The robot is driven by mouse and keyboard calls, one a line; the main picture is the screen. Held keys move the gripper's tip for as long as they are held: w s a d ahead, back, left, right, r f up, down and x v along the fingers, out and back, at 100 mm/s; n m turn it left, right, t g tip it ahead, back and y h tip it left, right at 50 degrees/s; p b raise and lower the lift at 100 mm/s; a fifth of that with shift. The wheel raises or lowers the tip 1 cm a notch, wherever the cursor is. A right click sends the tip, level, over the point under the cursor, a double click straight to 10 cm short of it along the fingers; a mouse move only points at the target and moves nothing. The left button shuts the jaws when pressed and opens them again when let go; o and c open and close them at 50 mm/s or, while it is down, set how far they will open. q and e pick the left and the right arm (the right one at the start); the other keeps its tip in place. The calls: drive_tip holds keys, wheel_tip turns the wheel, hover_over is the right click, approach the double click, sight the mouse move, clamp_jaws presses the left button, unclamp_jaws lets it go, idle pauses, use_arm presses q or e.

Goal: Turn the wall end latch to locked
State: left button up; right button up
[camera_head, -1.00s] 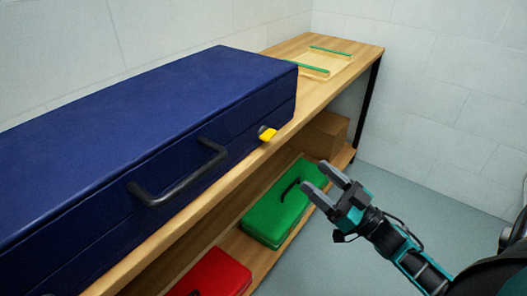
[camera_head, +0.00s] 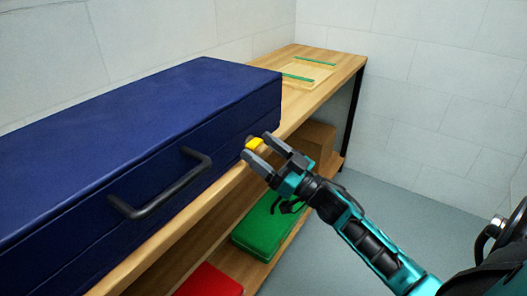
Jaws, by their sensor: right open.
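The wall end latch (camera_head: 255,143) is a small yellow tab on the front of the blue violin case (camera_head: 170,110), near the case's far right end. The case is closed and lies on the wooden bench. My right gripper (camera_head: 257,150) is open at the latch, with its fingertips close around the yellow tab in the picture. Whether they touch the tab I cannot tell. The fingers hide part of the latch. My left gripper is not in view.
A black handle (camera_head: 165,190) sticks out from the case front. A tray with green strips (camera_head: 305,75) lies on the far bench top (camera_head: 345,60). On the lower shelf are a green case (camera_head: 262,230), a red case (camera_head: 210,282) and a brown box (camera_head: 318,140). The floor at right is clear.

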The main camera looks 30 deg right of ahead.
drive_tip(key=c, duration=1.1)
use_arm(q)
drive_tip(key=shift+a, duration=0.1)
use_arm(e)
drive_tip(key=shift+o, duration=0.2)
